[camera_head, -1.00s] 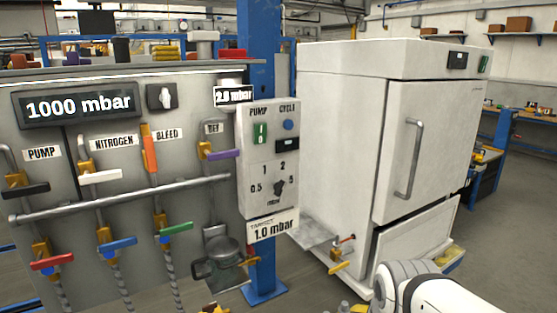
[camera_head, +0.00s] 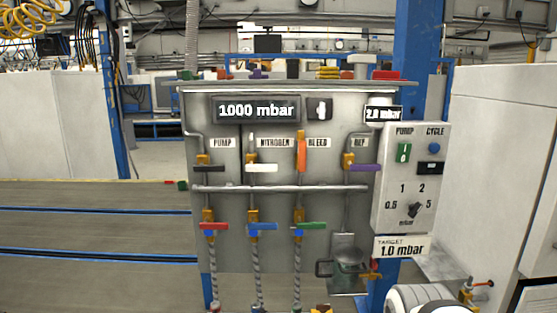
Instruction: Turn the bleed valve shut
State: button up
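The bleed valve (camera_head: 301,154) has an orange lever beside the BLEED label (camera_head: 318,142) on the grey panel (camera_head: 335,218). Its lever stands upright, in line with its pipe. The black pump lever (camera_head: 209,169), white nitrogen lever (camera_head: 262,168) and purple REF lever (camera_head: 363,168) lie level across their pipes. My gripper is not in view. Only a white rounded part of my arm shows at the bottom right, below the panel and apart from the valve.
Red (camera_head: 214,226), blue (camera_head: 262,227) and green (camera_head: 311,226) levers sit below a horizontal pipe (camera_head: 280,189). The panel display (camera_head: 257,110) reads 1000 mbar. A control box (camera_head: 411,178) and white cabinet (camera_head: 495,170) stand right. Floor at left looks open.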

aim_at(302, 145)
jog(key=z, duration=1.55)
jog(key=k, duration=1.3)
jog(key=u, duration=1.25)
jog(key=i, duration=1.05)
